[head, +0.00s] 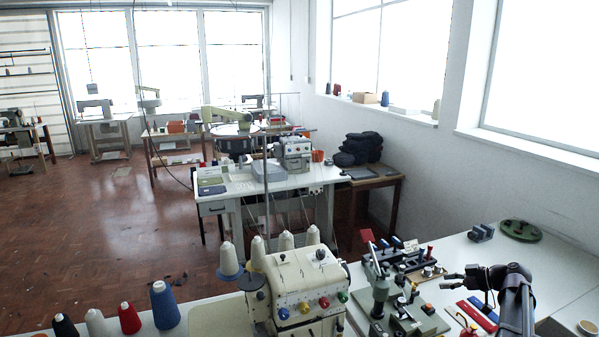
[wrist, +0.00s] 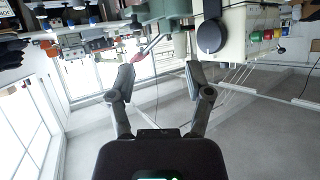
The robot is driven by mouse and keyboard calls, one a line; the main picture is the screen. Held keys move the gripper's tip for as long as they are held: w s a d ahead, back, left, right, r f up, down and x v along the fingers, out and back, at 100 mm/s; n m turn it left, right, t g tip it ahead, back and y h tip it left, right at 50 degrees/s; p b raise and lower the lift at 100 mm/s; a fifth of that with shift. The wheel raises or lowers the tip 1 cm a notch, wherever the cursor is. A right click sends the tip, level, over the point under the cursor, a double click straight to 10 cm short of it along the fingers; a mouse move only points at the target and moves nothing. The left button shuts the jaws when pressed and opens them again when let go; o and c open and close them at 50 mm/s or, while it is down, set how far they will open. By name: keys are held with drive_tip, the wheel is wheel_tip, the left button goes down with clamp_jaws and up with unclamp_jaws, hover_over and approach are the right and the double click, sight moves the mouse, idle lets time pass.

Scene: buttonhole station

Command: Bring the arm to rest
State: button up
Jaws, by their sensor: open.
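My gripper (head: 464,279) is at the lower right of the head view, at the end of my black arm, above the right-hand worktable (head: 472,262). In the wrist view, my gripper (wrist: 160,82) has its two dark fingers spread apart, with nothing between them. The wrist picture is upside down, with floor and windows behind the fingers. In the head view the fingers point left, toward a green buttonhole machine (head: 381,290), and appear apart from it.
A cream sewing machine (head: 297,285) with coloured knobs stands left of the green one. Red and blue strips (head: 479,313) lie below my gripper. A green disc (head: 521,230) and a grey block (head: 481,233) sit behind. Thread cones (head: 164,304) line the front left.

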drive_tip(key=s+a+f+m+g+h, duration=0.2)
drive_tip(key=s+a+f+g, duration=0.15)
drive_tip(key=a, duration=0.55)
drive_tip(key=s+a+f+m+g+h, duration=0.2)
drive_tip(key=s+a+f, duration=0.2)
drive_tip(key=a, duration=0.5)
drive_tip(key=s+a+f+m+h, duration=0.1)
drive_tip(key=s+a+m+h, duration=0.1)
drive_tip(key=s+a, duration=0.1)
drive_tip(key=s+a+f+m+g+h, duration=0.1)
drive_tip(key=s+a+h, duration=0.1)
drive_tip(key=s+a, duration=0.1)
drive_tip(key=s+a+f+m+h, duration=0.1)
drive_tip(key=s+a+m+h, duration=0.1)
drive_tip(key=s, duration=0.3)
drive_tip(key=shift+a+m+g+b, duration=0.3)
drive_tip(key=shift+a+g, duration=0.05)
drive_tip(key=shift+a, duration=0.4)
